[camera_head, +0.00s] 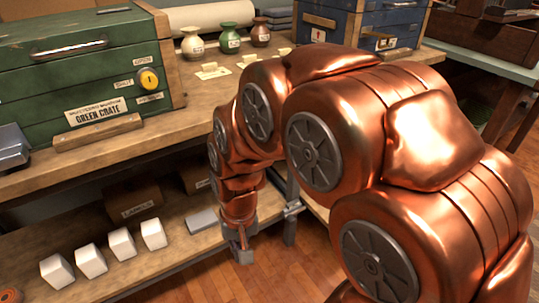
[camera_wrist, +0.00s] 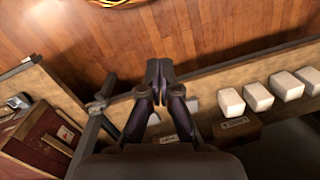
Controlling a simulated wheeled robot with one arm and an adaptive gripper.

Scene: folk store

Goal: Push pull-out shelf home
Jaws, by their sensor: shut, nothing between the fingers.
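The lower wooden shelf (camera_head: 188,243), apparently the pull-out shelf, lies under the workbench and carries a row of white blocks (camera_head: 121,243). In the wrist view the shelf's front edge (camera_wrist: 215,78) runs as a pale board across the middle right. My gripper (camera_head: 242,255) points down at the right end of the shelf, by its front edge. In the wrist view my gripper (camera_wrist: 159,70) is shut and empty, its tips overlapping the line of the board. Whether they touch it I cannot tell.
A grey bench leg (camera_head: 290,210) stands just right of my gripper. Brown boxes (camera_head: 134,202) sit deeper on the shelf. The green crate (camera_head: 85,75) and small jars (camera_head: 230,38) stand on the workbench (camera_head: 190,125). The wooden floor (camera_head: 270,270) in front is clear.

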